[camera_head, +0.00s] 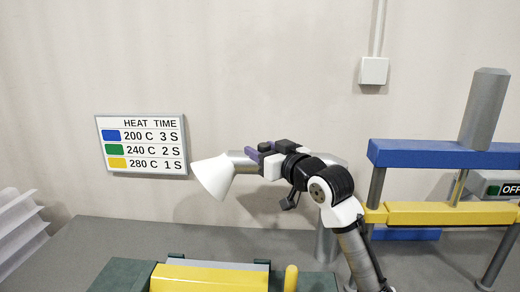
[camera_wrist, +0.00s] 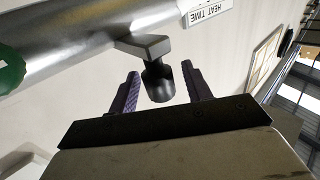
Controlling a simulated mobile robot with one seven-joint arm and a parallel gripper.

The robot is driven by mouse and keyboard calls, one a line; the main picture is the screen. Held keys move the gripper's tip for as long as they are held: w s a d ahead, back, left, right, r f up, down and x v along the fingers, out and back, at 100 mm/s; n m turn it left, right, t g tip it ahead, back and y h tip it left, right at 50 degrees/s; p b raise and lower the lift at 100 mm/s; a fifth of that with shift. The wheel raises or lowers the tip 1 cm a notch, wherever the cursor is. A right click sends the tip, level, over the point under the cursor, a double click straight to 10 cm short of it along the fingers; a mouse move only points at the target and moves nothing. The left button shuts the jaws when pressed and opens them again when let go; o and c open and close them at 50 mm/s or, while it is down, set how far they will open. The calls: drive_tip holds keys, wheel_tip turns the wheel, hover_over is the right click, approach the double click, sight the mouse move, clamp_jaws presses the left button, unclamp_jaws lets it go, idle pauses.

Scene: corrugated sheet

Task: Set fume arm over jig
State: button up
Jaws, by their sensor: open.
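The fume arm is a silver tube with a white cone hood (camera_head: 213,176) at its left end, tilted downward, in the head view. Its tube (camera_head: 242,160) runs right behind my gripper (camera_head: 258,153). In the wrist view, the tube (camera_wrist: 100,38) crosses the top, and a dark knob (camera_wrist: 158,85) hangs from it on a bracket. My gripper (camera_wrist: 160,72) is open, with a purple finger on each side of the knob and visible gaps. A yellow-topped fixture (camera_head: 210,278) on the bench below, possibly the jig, is cut off by the bottom edge.
A frame with a blue beam (camera_head: 440,154) and a yellow beam (camera_head: 440,213) stands at right, close to my arm. A switch box marked OFF (camera_head: 500,187) is behind it. White corrugated sheets (camera_head: 18,225) lie at left. A heat/time sign (camera_head: 142,146) hangs on the wall.

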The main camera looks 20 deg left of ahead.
clamp_jaws()
idle(0.4)
drive_tip(key=shift+s, duration=0.1)
drive_tip(key=shift+s+d+f+n+g+y+b, duration=0.1)
drive_tip(key=shift+s+d+n+g+y+b, duration=0.2)
drive_tip(key=shift+s+d+g+y, duration=0.15)
drive_tip(key=s+d+n+g+y+b, duration=0.2)
drive_tip(key=s+d+n+g+y, duration=0.1)
drive_tip(key=s+d+n+g, duration=0.2)
drive_tip(key=shift+s+d+g, duration=0.7)
drive_tip(key=shift+d+g, duration=0.35)
drive_tip(key=shift+g, duration=0.2)
